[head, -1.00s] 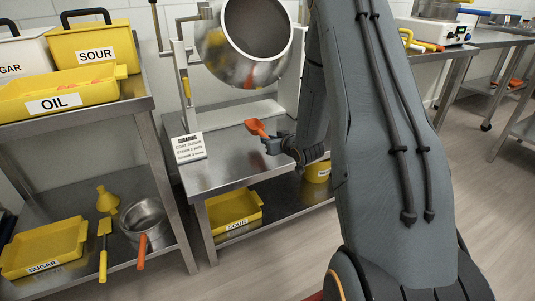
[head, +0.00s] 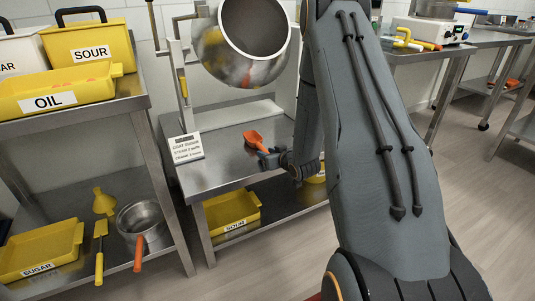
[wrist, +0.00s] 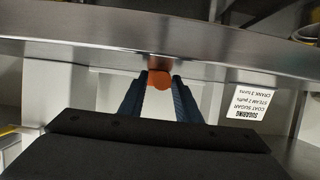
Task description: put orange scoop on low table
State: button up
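The orange scoop (head: 254,140) is at the low table (head: 215,174), over its steel top near the front edge. I cannot tell whether it touches the top. My gripper (head: 268,157) is at the scoop's handle end, at the front of the table. In the wrist view the round orange handle end of the scoop (wrist: 160,79) sits between the blue fingertips of my gripper (wrist: 160,84), which look closed on its sides. The scoop's bowl is hidden in that view.
A round metal drum (head: 243,45) stands above the back of the low table. A sugaring sign (head: 186,148) stands at its left edge. A yellow SOUR bin (head: 232,212) is on the shelf below. A steel rack (head: 150,125) with yellow bins is to the left.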

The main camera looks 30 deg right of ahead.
jog(key=shift+o, duration=0.2)
jog(key=shift+r, duration=0.1)
jog(key=shift+s+r, duration=0.15)
jog(key=p+v, duration=0.2)
jog(key=v, duration=0.9)
jog(key=s+a+r+n+g, duration=0.1)
jog(key=s+a+r+g, duration=0.35)
jog(key=a, duration=0.35)
jog(key=s+a+r+g, duration=0.3)
jog(key=a+r, duration=0.3)
jog(key=a, duration=0.2)
jog(key=s+a+r+g, duration=0.2)
jog(key=s+a, duration=0.2)
jog(key=s, duration=0.4)
jog(key=s+a+r+n+g, duration=0.1)
jog(key=s+a+r+g, duration=0.1)
jog(key=s, duration=0.6)
jog(key=s+a+r+g, duration=0.2)
jog(key=s+a+r, duration=0.2)
jog(key=s+a, duration=0.2)
jog(key=shift+s+n, duration=0.3)
jog(key=shift+s, duration=0.75)
